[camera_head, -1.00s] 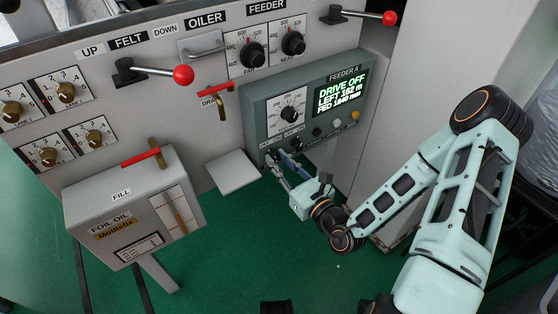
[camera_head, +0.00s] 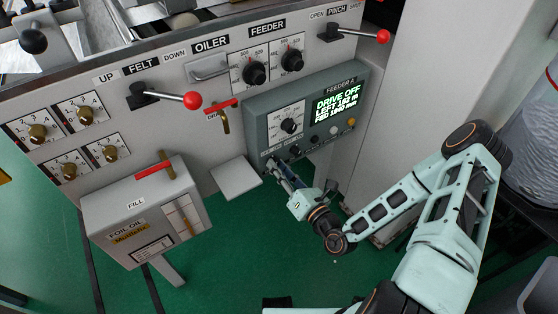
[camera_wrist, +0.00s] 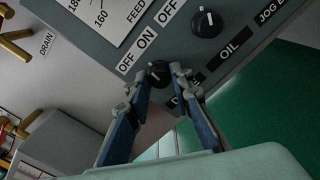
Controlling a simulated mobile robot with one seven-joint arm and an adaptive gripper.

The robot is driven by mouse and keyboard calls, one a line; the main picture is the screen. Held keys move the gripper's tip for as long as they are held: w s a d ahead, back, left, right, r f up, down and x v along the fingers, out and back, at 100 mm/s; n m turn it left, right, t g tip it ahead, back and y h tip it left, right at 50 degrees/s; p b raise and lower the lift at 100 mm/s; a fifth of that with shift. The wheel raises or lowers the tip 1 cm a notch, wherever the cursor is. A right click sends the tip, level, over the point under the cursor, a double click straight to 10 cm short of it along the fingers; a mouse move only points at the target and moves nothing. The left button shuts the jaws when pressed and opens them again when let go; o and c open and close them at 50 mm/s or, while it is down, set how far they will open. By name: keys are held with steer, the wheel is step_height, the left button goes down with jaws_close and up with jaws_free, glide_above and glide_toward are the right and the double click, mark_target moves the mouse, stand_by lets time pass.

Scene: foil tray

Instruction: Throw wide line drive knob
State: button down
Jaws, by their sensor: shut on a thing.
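The drive knob (camera_wrist: 158,72) is a small black knob on the grey feeder panel (camera_head: 261,128), with OFF and ON printed above it in the wrist view. A small pale mark shows near the knob's upper left. In the head view my gripper (camera_head: 274,166) reaches the panel's lower left corner and hides the knob. The panel display (camera_head: 335,100) reads DRIVE OFF.
The OIL knob (camera_wrist: 207,22) sits close beside my fingers. A large dial (camera_head: 289,125) is above. The foil oil box (camera_head: 145,210) with a red-handled lever (camera_head: 155,164) stands left. A red drain handle (camera_head: 221,105) is nearby. Green floor lies open below.

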steer(key=m+p, duration=0.3)
steer(key=m, duration=0.2)
stand_by(0.5)
steer(key=c, duration=1.7)
jaws_free()
steer(key=shift+s, duration=0.1)
steer(key=v, duration=1.2)
